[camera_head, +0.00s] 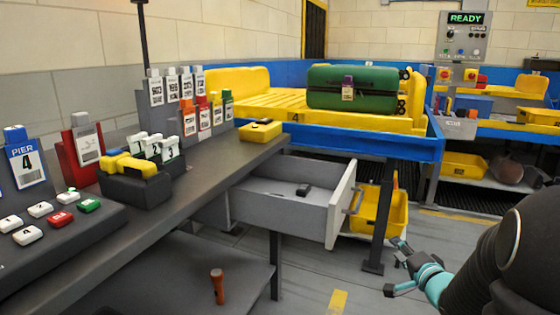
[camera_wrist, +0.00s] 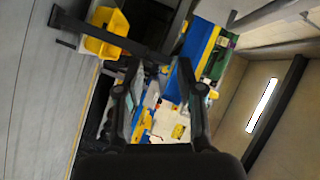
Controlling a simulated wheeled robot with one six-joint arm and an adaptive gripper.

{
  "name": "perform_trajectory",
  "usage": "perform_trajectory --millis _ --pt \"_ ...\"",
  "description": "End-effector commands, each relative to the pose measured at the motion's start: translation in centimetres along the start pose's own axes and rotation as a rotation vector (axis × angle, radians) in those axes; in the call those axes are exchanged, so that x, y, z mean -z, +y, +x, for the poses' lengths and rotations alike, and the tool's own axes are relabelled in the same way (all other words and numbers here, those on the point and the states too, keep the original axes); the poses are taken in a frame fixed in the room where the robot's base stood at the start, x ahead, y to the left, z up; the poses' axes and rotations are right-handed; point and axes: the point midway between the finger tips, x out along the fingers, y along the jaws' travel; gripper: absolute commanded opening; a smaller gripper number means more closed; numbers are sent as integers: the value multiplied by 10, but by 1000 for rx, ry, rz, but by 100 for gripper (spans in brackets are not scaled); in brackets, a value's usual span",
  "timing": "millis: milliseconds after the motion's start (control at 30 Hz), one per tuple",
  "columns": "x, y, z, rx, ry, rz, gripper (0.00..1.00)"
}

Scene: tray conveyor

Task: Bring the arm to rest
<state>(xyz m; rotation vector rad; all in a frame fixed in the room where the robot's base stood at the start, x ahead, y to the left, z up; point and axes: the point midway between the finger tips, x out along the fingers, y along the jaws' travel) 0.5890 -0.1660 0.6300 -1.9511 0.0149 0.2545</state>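My arm reaches in from the lower right of the head view. My gripper (camera_head: 394,267) is over the floor, to the right of the open drawer (camera_head: 290,205) and apart from it. In the wrist view, my gripper (camera_wrist: 160,92) has its two dark fingers spread, with nothing held between them. The wrist view is strongly tilted.
A grey workbench (camera_head: 215,160) with label stands runs along the left. A yellow tray (camera_head: 265,105) on the blue-framed conveyor (camera_head: 350,146) holds a green suitcase (camera_head: 352,88). A yellow bin (camera_head: 378,210) sits below. A table leg (camera_head: 383,225) stands near my gripper.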

Motion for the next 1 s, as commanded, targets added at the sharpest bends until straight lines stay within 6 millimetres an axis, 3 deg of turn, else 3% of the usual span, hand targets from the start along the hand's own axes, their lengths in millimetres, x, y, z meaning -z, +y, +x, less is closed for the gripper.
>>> perform_trajectory --millis 100,200,433,667,1000 --pt "12 42 -9 -210 45 -172 37" --pt "19 66 -25 -379 48 -311 37" --pt "12 91 -76 -716 -71 -569 37" --pt "-26 79 -140 -930 -328 -746 37" --pt "-125 15 -234 -902 -751 -886 37"
